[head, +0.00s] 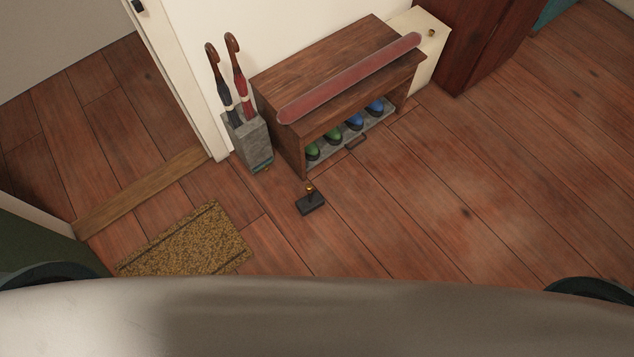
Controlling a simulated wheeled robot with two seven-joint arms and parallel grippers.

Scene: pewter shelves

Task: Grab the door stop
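The door stop looks to be the small dark block with a short brass-coloured knob on top (310,202). It stands on the wooden floor in front of the shoe bench, apart from everything around it. Neither of my grippers is in the head view. My own pale body fills the bottom of the picture.
A wooden shoe bench (270,98) with a long red cushion (350,78) holds several green and blue shoes. A grey stand (247,142) with two umbrellas is beside it. A doormat (190,243) lies left, by the doorway. The floor at right (480,190) is clear.

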